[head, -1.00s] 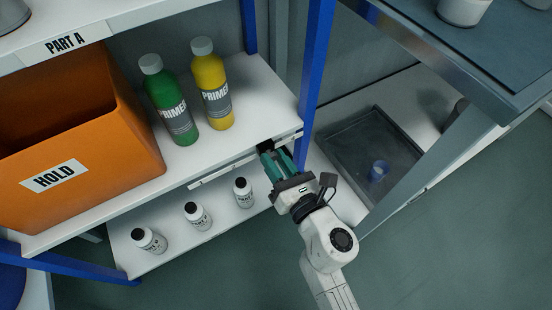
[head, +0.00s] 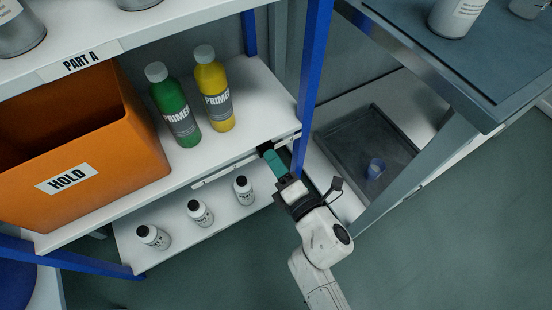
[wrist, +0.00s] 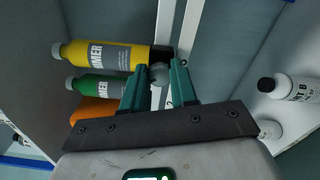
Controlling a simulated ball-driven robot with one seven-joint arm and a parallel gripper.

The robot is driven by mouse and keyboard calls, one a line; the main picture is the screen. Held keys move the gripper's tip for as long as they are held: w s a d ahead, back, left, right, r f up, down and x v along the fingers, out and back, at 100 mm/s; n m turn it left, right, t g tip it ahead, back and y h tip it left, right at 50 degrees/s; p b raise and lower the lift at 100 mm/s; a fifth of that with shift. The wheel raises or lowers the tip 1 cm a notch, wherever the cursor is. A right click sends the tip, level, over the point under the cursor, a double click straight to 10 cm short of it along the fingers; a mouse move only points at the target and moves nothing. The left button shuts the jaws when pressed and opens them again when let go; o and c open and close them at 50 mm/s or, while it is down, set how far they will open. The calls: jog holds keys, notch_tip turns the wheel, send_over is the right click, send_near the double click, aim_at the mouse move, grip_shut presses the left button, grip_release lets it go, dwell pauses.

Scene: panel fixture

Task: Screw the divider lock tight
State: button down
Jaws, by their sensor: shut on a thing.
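The divider lock shows in the wrist view as a small grey round knob (wrist: 160,73) between my teal fingertips, with a dark block behind it. It sits at the front edge of the middle shelf. In the head view my gripper (head: 270,156) reaches that edge near the blue post and hides the knob; only a dark piece (head: 265,147) shows beyond the fingertips. My gripper, also in the wrist view (wrist: 158,78), is shut on the knob, one finger on each side. Whether the knob is fully tight cannot be seen.
Green (head: 176,108) and yellow (head: 213,92) primer bottles stand on the shelf (head: 225,150) behind the lock. An orange HOLD bin (head: 130,170) is at the left. Several small white bottles (head: 200,213) stand below. A blue post (head: 312,75) and grey tray (head: 345,150) are right.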

jog(key=m+p, duration=0.3)
jog(key=m, duration=0.5)
jog(key=m+p, duration=0.4)
jog(key=m, duration=0.3)
jog(key=m+p, duration=0.3)
jog(key=m, duration=0.5)
jog(key=shift+s+a+f+m+p, duration=0.1)
jog(key=shift+f+m+p, duration=0.2)
jog(key=shift+p, duration=0.05)
jog(key=c, duration=0.9)
grip_release()
jog(key=shift+r, duration=0.1)
jog(key=p+v, duration=0.2)
jog(key=v, duration=0.8)
jog(key=shift+s+d, duration=0.25)
jog(key=shift+s, duration=0.05)
